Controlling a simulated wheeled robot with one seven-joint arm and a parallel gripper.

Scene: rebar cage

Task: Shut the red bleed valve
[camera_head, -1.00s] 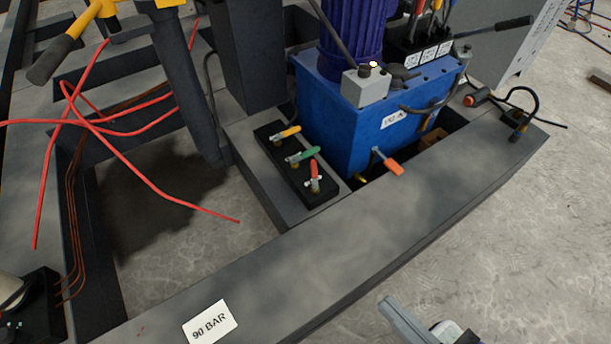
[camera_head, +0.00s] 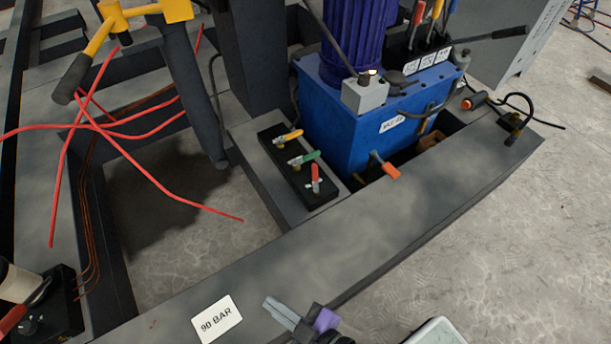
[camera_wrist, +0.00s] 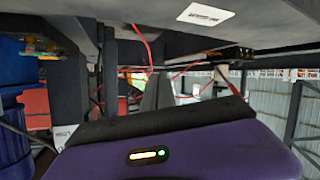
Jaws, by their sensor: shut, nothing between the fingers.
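The red bleed valve (camera_head: 315,176) is the nearest of three lever valves on a black block (camera_head: 310,199) in the head view. Its red lever points toward the top of the picture, at an angle to the yellow lever (camera_head: 289,136) and green lever (camera_head: 307,157), which slant to the upper right. My gripper (camera_head: 270,302) is shut and empty at the bottom of the head view, over the near grey beam, below and left of the valve and well apart from it. In the wrist view, small coloured parts at the left are too blurred to name surely.
A blue tank (camera_head: 345,135) with a purple motor (camera_head: 352,35) stands behind the valves. An orange-handled lever (camera_head: 385,166) sticks out from it. A yellow and black tool (camera_head: 120,22) and red cables (camera_head: 150,180) are at left. The grey beam (camera_head: 370,235) is mostly clear.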

